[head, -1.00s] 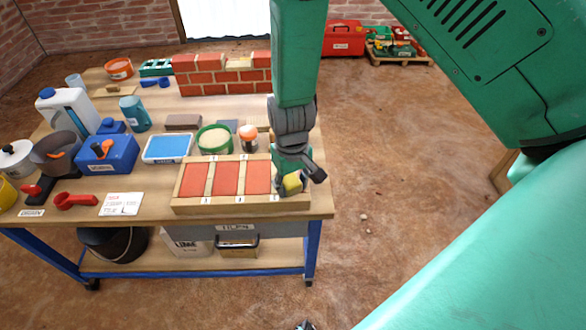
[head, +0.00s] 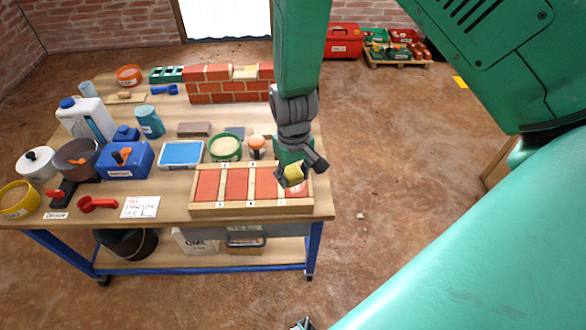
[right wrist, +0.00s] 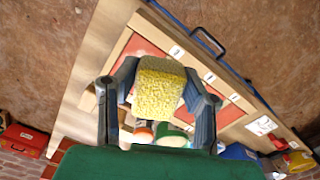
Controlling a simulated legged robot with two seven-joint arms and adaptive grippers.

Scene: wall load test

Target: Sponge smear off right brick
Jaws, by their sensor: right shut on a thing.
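A wooden frame (head: 205,210) with a row of red bricks lies at the table's front right. The right brick (head: 296,191) shows a pale patch on its near part; its far part is hidden behind my gripper and sponge. My right gripper (head: 294,172) is shut on a yellow sponge (head: 293,175), over the far half of that brick. In the right wrist view the sponge (right wrist: 160,88) sits between both fingers and covers the brick below. I cannot tell whether the sponge touches the brick.
Behind the frame stand a green-rimmed bowl (head: 225,147), an orange-topped jar (head: 257,147) and a blue tray (head: 181,154). A low brick wall (head: 225,88) stands at the back. A blue box (head: 125,160) is to the left.

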